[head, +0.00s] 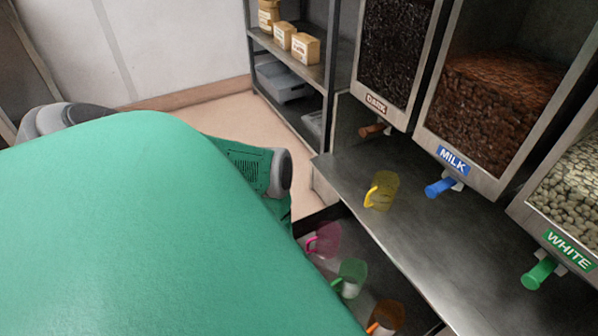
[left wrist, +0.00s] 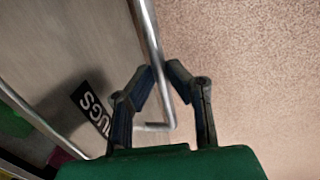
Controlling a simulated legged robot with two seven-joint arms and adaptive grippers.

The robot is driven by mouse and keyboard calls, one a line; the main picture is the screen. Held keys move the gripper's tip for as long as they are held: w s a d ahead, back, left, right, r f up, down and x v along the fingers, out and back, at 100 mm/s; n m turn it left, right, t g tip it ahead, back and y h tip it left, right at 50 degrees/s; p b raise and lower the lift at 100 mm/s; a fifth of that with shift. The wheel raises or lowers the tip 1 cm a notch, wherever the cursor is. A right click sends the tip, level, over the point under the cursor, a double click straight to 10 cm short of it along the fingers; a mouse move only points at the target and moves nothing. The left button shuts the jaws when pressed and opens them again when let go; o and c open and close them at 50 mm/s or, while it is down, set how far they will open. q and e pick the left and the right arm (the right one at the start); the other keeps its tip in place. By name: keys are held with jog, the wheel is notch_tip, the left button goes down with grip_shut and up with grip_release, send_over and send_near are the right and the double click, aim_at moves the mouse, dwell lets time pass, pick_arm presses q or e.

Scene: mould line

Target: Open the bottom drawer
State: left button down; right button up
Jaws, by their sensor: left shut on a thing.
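The drawer front (left wrist: 60,45) is grey, with a black label ending in "UGS" (left wrist: 95,108) and a metal bar handle (left wrist: 150,35). My left gripper (left wrist: 163,68) is shut on this handle, one finger on each side of the bar near its bent end. In the head view the drawer (head: 318,217) stands at least partly open below the counter. Pink (head: 325,240), green (head: 350,277) and orange (head: 386,318) mugs show inside it. My green body and arm hide its front, handle and the left gripper there. My right gripper is not in view.
A yellow mug (head: 382,190) stands on the metal counter (head: 430,240), under dispensers labelled DARK (head: 395,50), MILK (head: 490,95) and WHITE (head: 570,195). A shelf rack (head: 330,75) with boxes stands behind. Bare floor (head: 225,120) lies left of the counter.

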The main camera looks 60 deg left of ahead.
pick_arm(q)
jog(key=shift+s+a, duration=0.1)
jog(key=shift+s, duration=0.2)
jog(key=c, duration=1.6)
grip_release()
jog(key=shift+o, duration=0.2)
notch_tip(320, 180, up, 12)
jog(key=s, duration=0.2)
jog(key=shift+f, duration=0.25)
jog(key=shift+a, duration=0.1)
